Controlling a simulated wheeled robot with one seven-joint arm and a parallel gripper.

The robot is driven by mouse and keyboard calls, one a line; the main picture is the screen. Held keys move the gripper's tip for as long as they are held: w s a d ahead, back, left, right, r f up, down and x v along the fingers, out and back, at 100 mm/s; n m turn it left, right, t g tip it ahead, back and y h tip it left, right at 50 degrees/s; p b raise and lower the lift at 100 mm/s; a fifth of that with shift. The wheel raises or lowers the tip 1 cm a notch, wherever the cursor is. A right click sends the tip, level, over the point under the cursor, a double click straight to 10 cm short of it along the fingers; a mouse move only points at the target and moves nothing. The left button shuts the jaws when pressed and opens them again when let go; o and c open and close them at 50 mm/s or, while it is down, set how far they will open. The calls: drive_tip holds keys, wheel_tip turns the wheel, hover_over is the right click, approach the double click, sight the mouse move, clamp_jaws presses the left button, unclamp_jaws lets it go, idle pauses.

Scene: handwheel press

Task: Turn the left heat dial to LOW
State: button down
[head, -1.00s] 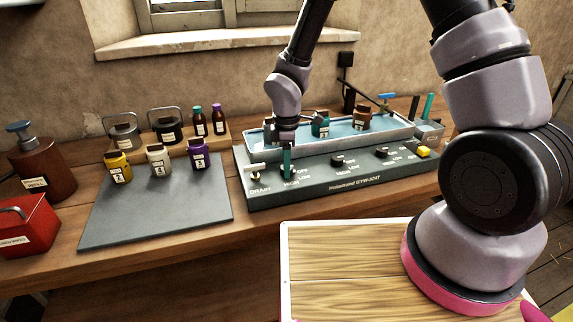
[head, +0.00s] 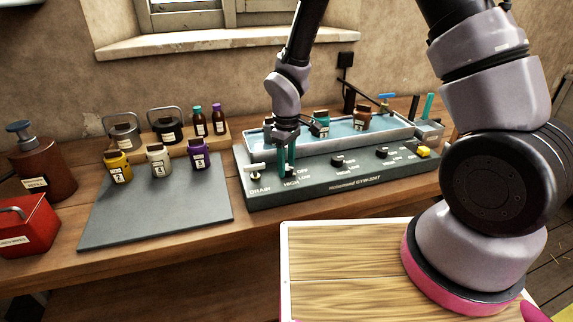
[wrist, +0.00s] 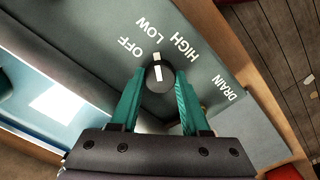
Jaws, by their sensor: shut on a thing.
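The left heat dial (wrist: 158,80) is a small dark round knob with a pale mark, seen in the wrist view between my fingers. My gripper (wrist: 160,85) is shut on it with its two teal fingers. The pale mark points up the picture, roughly between the LOW label (wrist: 143,27) and the HIGH label (wrist: 180,50); the exact setting is hard to tell. The OFF label (wrist: 130,47) is to the upper left. In the head view my gripper (head: 287,168) stands over the panel's left end and mostly hides the dial.
The grey-green panel (head: 345,187) carries more dials (head: 337,161) to the right and the DRAIN lever (head: 255,168) close on the left. A water bath (head: 345,140) with bottles lies behind. A grey mat (head: 150,215) is at the left.

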sight(287, 167)
drive_tip(key=shift+m, duration=0.6)
drive_tip(key=shift+c, duration=1.9)
unclamp_jaws()
drive_tip(key=shift+r, duration=0.1)
wheel_tip(287, 167, up, 11)
drive_tip(key=shift+f, duration=0.2)
